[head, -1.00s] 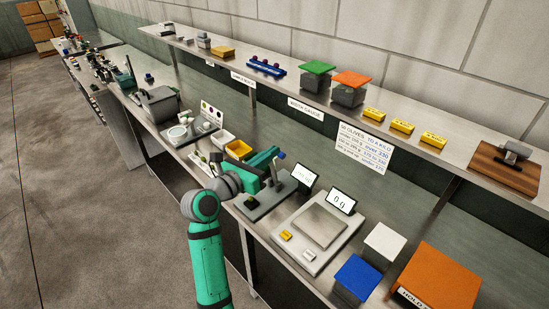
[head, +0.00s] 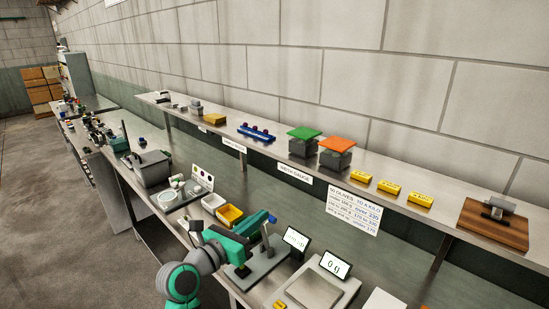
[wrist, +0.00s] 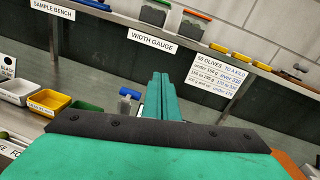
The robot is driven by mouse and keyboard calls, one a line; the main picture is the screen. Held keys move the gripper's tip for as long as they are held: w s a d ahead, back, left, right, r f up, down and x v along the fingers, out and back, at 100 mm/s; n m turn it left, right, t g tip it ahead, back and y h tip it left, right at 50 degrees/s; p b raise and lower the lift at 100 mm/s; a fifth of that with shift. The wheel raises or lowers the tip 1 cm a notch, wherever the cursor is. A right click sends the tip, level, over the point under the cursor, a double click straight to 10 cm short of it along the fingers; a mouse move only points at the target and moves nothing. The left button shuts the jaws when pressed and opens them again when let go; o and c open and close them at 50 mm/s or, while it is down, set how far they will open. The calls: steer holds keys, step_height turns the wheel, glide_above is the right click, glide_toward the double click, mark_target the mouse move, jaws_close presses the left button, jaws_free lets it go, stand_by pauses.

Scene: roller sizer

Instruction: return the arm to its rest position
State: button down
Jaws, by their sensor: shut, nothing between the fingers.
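My arm, green with grey joints, reaches over the steel bench in the head view. My gripper (head: 262,222) is above the bench, near the grey device with an upright post (head: 256,264) and left of the small display (head: 296,240). In the wrist view my gripper (wrist: 160,82) shows its two green fingers together, with nothing between them. The fingers point toward the back wall, below the shelf's "width gauge" label (wrist: 152,42).
A scale (head: 308,290) with a display (head: 335,266) stands right of my arm. A yellow tray (head: 230,215) and a white tray (head: 213,202) lie to the left. The upper shelf holds green-lidded (head: 303,145) and orange-lidded (head: 336,154) containers and yellow blocks (head: 390,188).

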steer(key=s+d+f+n+t+h, duration=0.2)
steer(key=s+d+f+n, duration=0.3)
steer(key=s, duration=0.4)
steer(key=s+d+f+n+t+h, duration=0.2)
steer(key=s+d+f+n+t, duration=0.1)
steer(key=s+d+n, duration=0.5)
steer(key=s+a+f+n+g+y, duration=0.1)
steer(key=s+f+n+y, duration=0.3)
steer(key=s+n, duration=0.5)
steer(key=s+a+f+n+g+y, duration=0.2)
steer(key=s+f+n+y, duration=0.3)
steer(key=s+f+n, duration=0.3)
steer(key=s+a+f+n+g+y, duration=0.1)
steer(key=s+a+f+n+y, duration=0.2)
steer(key=s+n, duration=0.8)
steer(key=s+f+y, duration=0.2)
steer(key=s+f, duration=0.2)
